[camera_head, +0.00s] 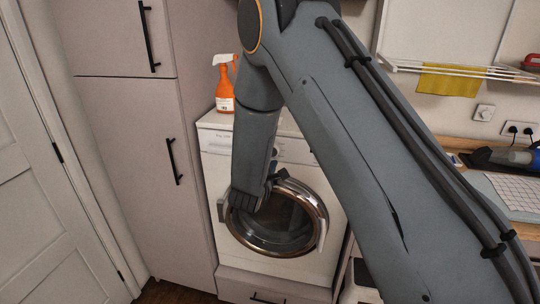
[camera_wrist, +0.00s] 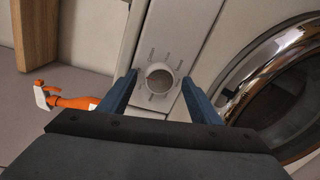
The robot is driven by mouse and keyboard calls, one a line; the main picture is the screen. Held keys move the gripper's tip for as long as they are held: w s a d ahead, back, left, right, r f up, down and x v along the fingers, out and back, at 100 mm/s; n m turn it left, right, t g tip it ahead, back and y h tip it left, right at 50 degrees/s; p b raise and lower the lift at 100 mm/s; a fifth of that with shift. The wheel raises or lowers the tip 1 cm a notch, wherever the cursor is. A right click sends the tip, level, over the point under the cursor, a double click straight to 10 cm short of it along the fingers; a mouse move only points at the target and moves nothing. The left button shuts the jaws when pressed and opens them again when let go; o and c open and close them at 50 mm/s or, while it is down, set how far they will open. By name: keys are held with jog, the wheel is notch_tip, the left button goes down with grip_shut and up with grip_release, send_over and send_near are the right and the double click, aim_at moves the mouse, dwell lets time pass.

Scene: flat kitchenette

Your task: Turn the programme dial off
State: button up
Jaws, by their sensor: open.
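The programme dial (camera_wrist: 158,77) is a round pale grey knob on the washing machine's white control panel, with small labels printed around it. In the wrist view my gripper (camera_wrist: 158,82) is open, with one dark blue finger on each side of the dial. I cannot tell whether the fingers touch it. A small reddish mark shows near the dial's left edge. In the head view the washing machine (camera_head: 212,165) stands beyond my arm, and my arm hides the dial. My gripper's fingers are not clear there.
An orange spray bottle (camera_head: 224,88) stands on top of the machine. A tall cabinet (camera_head: 120,130) is on the left. A drying rack with a yellow cloth (camera_head: 450,80) hangs at right.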

jog(key=shift+s, duration=0.1)
jog(key=b+v, duration=0.2)
jog(key=v, duration=0.5)
jog(key=shift+s+b, duration=0.3)
jog(key=shift+b, duration=0.05)
jog(key=s+d+f+m+g+y+b, duration=0.35)
jog(key=d+f+m+g+y, duration=0.2)
jog(key=m, duration=0.25)
jog(key=s+d+f+m+g+b, duration=0.1)
jog(key=s+d+m+g, duration=0.3)
jog(key=s, duration=0.7)
jog(key=s+d+f+m+g+b, duration=0.1)
jog(key=s+d+m+g, duration=0.3)
jog(key=s, duration=0.7)
jog(key=shift+s+d+f+m+g, duration=0.2)
jog(key=shift+d+f+m+g, duration=0.3)
jog(key=shift+d+f, duration=0.45)
